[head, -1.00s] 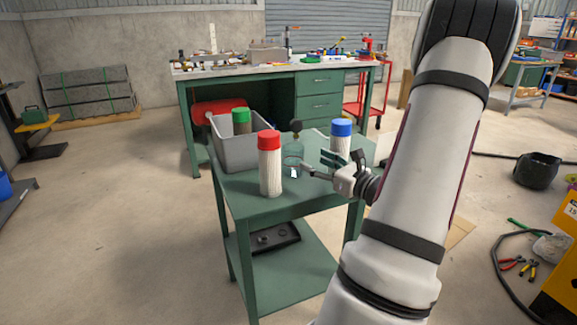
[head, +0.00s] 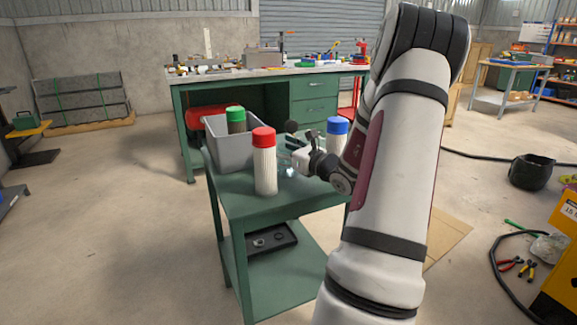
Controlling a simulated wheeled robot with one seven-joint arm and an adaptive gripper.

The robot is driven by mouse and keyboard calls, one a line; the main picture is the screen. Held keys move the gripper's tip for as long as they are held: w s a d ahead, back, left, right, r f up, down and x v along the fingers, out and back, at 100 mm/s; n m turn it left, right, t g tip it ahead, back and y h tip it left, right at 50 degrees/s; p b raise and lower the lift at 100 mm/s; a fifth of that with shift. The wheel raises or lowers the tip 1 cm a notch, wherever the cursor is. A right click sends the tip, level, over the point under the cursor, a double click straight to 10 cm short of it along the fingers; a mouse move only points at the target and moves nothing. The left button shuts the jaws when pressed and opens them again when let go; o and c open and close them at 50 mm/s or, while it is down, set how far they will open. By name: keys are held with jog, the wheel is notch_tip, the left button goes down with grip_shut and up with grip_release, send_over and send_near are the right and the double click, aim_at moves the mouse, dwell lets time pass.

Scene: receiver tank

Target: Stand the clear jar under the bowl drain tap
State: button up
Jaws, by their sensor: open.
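The clear jar (head: 287,168) stands on the green cart's top, between the red-capped white canister and the blue-capped one. It is see-through and hard to make out, partly hidden by my gripper. A dark round knob (head: 290,127) shows just above it. My gripper (head: 292,149) is open at the jar, reaching in from the right. I cannot tell whether its fingers straddle or touch the glass. I cannot make out the bowl drain tap in the head view. A yellow machine (head: 560,255) is cut off at the right edge.
The green cart (head: 300,203) also holds a red-capped canister (head: 264,165), a blue-capped canister (head: 337,132) and a grey bin (head: 231,152) with a green-capped canister (head: 235,119). A workbench (head: 280,75) stands behind. A hose and pliers (head: 518,266) lie on the floor at right.

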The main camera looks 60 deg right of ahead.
jog(key=shift+w, duration=0.1)
jog(key=c, duration=1.1)
jog(key=shift+c, duration=0.3)
